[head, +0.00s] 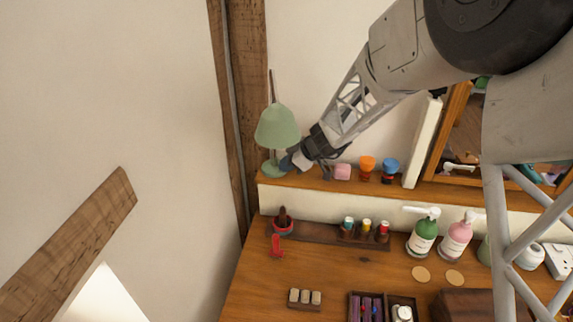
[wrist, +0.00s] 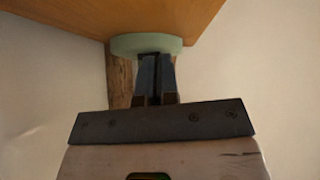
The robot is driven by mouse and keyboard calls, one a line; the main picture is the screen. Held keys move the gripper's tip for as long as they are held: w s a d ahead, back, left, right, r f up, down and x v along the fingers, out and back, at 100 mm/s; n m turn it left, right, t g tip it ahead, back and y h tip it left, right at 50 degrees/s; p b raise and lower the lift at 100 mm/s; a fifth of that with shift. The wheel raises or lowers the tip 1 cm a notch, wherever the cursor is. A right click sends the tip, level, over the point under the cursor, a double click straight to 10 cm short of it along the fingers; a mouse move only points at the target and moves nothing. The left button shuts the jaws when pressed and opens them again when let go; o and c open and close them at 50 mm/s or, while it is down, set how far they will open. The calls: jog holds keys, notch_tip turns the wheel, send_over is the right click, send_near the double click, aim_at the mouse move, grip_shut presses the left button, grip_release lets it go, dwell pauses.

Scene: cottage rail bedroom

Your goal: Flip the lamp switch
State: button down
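A pale green lamp (head: 277,127) stands on the wooden shelf at the far left end, with a bell-shaped shade and a round green base. My gripper (head: 287,164) is at the right side of the lamp base, very close to it; I cannot tell if it touches. In the wrist view the fingers of my gripper (wrist: 156,62) lie together with only a thin dark line between them, and their tips overlap the green lamp base (wrist: 126,44). I see nothing held. The lamp switch cannot be made out; the fingers may hide it.
On the shelf (head: 313,182), right of my gripper, are a pink block (head: 342,172), an orange cup (head: 367,164) and a blue cup (head: 390,166). A wooden post (head: 248,90) stands behind the lamp.

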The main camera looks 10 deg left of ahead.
jog(key=shift+f, duration=0.65)
jog(key=shift+w+r, duration=0.1)
jog(key=shift+w, duration=0.45)
jog(key=shift+w+a+r, duration=0.1)
jog(key=shift+r, duration=0.1)
jog(key=shift+r, duration=0.1)
jog(key=shift+v, duration=4.25)
jog(key=shift+w, duration=0.1)
jog(key=shift+r, duration=0.1)
